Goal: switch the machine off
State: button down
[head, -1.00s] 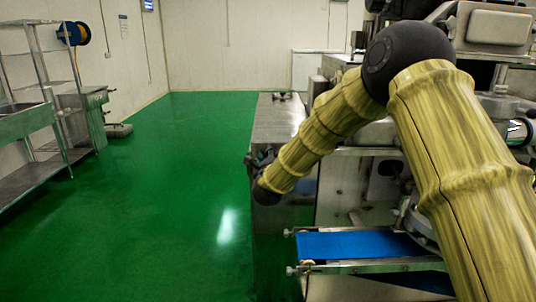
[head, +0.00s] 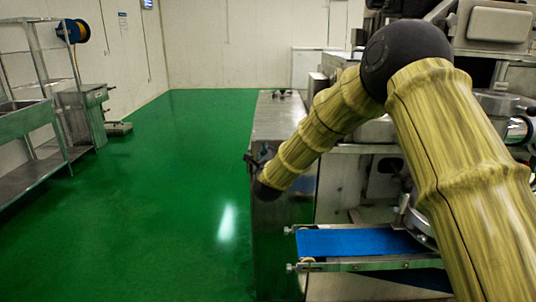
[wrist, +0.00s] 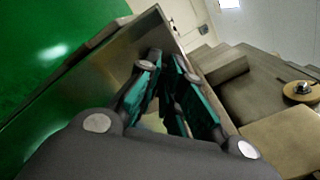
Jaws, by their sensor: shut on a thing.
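The machine stands on the right in the head view, with a long steel cabinet (head: 279,118) at its left side and a blue conveyor belt (head: 352,243) in front. My arm reaches across it, and my gripper (head: 257,160) is at the cabinet's left side, small and dark there. In the wrist view my gripper (wrist: 168,92) has its fingers close together against the steel cabinet (wrist: 108,70). It is shut on a small dark part between the fingertips. The fingers hide most of that part, so I cannot make out its shape or whether it is the switch.
Steel shelving and a sink (head: 25,122) stand along the left wall, with a blue hose reel (head: 73,32) above. The green floor (head: 165,185) between them and the machine is clear. My arm hides part of the machine.

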jog(key=shift+f, duration=0.15)
jog(key=shift+a+f+n+b, duration=0.15)
jog(key=shift+n+b, duration=0.65)
jog(key=shift+n, duration=2.1)
jog(key=shift+d+f+n+b, duration=0.15)
jog(key=shift+n+b, duration=0.65)
jog(key=shift+n, duration=2.1)
jog(key=shift+a+f+n+b, duration=0.15)
jog(key=shift+n+b, duration=0.65)
jog(key=shift+n, duration=2.1)
jog(key=c, duration=1.6)
grip_release()
jog(key=shift+o, duration=0.2)
jog(key=shift+s, duration=0.1)
jog(key=s, duration=1.2)
